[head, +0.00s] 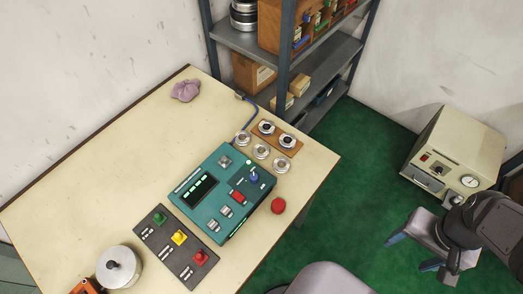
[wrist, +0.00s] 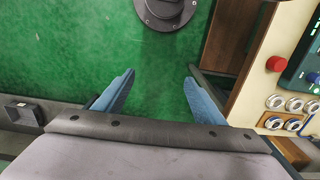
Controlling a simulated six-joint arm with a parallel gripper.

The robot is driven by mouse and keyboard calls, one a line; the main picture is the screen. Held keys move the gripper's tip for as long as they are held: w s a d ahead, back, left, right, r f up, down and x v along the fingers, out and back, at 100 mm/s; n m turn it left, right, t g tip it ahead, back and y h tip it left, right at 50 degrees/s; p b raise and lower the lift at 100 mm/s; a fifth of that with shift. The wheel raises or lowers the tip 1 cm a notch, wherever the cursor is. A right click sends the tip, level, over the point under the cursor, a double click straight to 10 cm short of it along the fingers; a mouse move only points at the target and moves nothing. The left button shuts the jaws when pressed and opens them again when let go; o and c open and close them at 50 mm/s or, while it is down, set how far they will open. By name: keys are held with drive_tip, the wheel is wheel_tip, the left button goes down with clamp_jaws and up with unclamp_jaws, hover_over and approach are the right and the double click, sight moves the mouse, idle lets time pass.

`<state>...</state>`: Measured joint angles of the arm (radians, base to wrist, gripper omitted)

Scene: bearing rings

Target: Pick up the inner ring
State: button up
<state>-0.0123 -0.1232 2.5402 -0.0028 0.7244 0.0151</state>
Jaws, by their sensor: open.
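Several small metal rings lie near the table's right end in the head view. Three, among them a bare one (head: 261,151), form a row on the tabletop. Two more rings, one (head: 288,141) with a dark centre, sit on a brown board (head: 277,135). The rings also show at the right edge of the wrist view (wrist: 275,101). They are too small to tell which is the inner ring. My gripper (head: 404,255) is open and empty over the floor, well right of the table. Its blue fingers stand wide apart in the wrist view (wrist: 160,75).
A teal control box (head: 213,188) with a red button (head: 278,205) beside it stands near the rings. A switch panel (head: 160,252) and a round pot (head: 120,266) are further left. Shelves (head: 240,40) stand behind the table. A beige gauge machine (head: 455,150) is beside my gripper.

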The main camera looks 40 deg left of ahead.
drive_tip(key=w+a+b, duration=0.2)
drive_tip(key=w+a, duration=0.8)
drive_tip(key=w, duration=0.1)
drive_tip(key=m+t+b, duration=0.1)
drive_tip(key=m+b, duration=0.1)
hover_over(262, 152)
drive_tip(key=s, duration=0.1)
drive_tip(key=shift+a+f, duration=0.2)
drive_tip(key=shift+f, duration=2.2)
drive_tip(key=shift+a+f, duration=0.15)
drive_tip(key=shift+f, duration=2.2)
drive_tip(key=shift+w+d+f+p, duration=0.1)
drive_tip(key=shift+d+f+p, duration=0.1)
drive_tip(key=shift+f+p, duration=0.5)
drive_tip(key=shift+w+d+f+p, duration=0.1)
drive_tip(key=shift+d+f+p, duration=0.15)
drive_tip(key=shift+f, duration=0.8)
drive_tip(key=shift+a+f, duration=0.1)
drive_tip(key=shift+f, duration=0.7)
drive_tip(key=c, duration=1.3)
